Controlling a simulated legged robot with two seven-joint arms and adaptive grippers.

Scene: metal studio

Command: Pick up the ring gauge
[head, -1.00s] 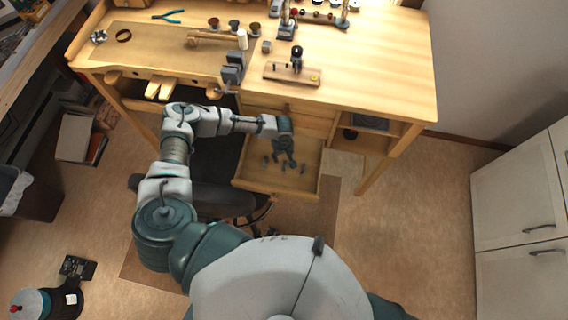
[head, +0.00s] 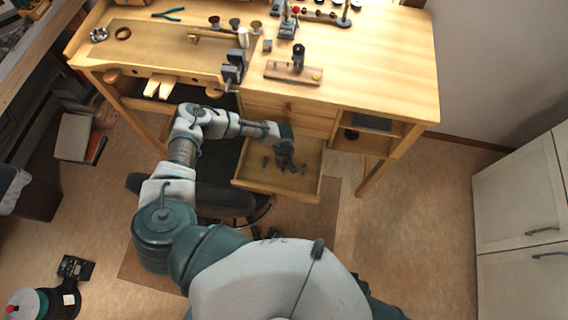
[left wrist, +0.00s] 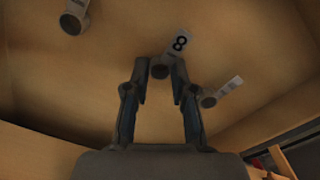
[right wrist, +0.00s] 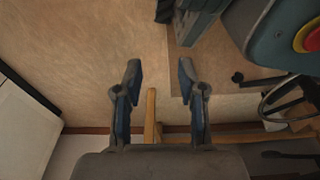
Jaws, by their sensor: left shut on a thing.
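The open drawer (head: 309,188) of the workbench holds several small dark round gauges with white tags. My left gripper (head: 285,161) reaches down into this drawer. In the left wrist view, a ring gauge (left wrist: 160,71) with a tag marked 8 sits between the fingertips of my left gripper (left wrist: 160,82), which is shut on it. A second tagged gauge (left wrist: 209,102) lies close to the right finger, and another (left wrist: 71,24) lies at upper left. My right gripper (right wrist: 160,80) is open and empty above the floor; it is out of the head view.
The wooden workbench (head: 375,75) carries a vise (head: 233,68), a small tool on a wooden base (head: 293,71), and pliers (head: 167,15). A dark stool (head: 215,195) stands below, left of the drawer. A white cabinet (head: 520,200) is at right, with free floor between.

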